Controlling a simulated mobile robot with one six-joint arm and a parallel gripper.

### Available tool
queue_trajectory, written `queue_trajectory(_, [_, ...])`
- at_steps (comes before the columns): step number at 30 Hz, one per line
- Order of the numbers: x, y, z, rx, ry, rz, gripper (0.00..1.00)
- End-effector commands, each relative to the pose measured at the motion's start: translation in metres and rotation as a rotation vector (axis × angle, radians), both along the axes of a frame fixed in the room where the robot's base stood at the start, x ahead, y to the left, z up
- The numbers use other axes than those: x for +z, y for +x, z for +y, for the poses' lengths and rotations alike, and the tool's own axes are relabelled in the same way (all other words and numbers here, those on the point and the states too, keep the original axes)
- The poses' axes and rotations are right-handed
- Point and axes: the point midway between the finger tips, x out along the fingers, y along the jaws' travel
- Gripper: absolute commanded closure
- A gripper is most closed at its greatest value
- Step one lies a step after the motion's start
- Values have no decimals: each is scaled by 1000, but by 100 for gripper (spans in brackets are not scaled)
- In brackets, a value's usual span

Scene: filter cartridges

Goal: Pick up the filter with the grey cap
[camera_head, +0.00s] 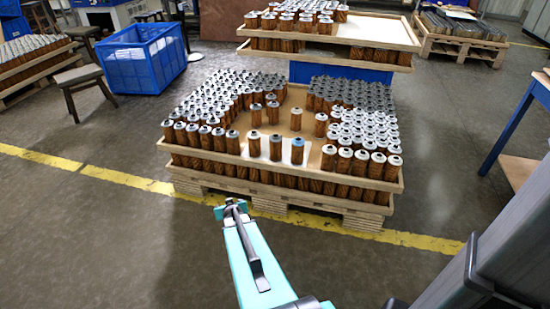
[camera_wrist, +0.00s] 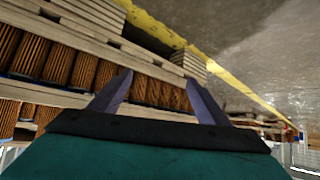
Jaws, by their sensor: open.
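Brown pleated filters stand upright on a pallet in the head view. Near the middle of its front, three stand slightly apart: one with a light grey cap (camera_head: 254,145), one with a darker grey cap (camera_head: 275,148) and one with a blue cap (camera_head: 297,151). Many other caps are pale or grey, so I cannot tell for sure which one the task names. My gripper (camera_head: 235,207) is in front of the pallet's front edge, apart from the filters. In the wrist view, my gripper (camera_wrist: 158,85) is open and empty, its fingers spread before the pallet's side; no caps are clear there.
The pallet's wooden rim (camera_head: 200,158) runs along the front. A raised tray (camera_head: 375,32) with more filters stands behind. A blue crate (camera_head: 140,65) and stool (camera_head: 80,82) are at left, a blue-framed table (camera_head: 515,125) at right. Floor in front is clear.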

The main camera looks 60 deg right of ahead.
Motion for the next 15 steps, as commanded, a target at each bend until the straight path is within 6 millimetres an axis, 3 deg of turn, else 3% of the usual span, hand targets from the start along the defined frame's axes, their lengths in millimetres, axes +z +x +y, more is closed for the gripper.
queue_trajectory(1, [-5, -2, -23, -26, -29, -39, 30])
queue_trajectory(6, [14, -14, -91, -104, -142, -164, 30])
queue_trajectory(15, [56, -57, -194, -200, -350, -371, 30])
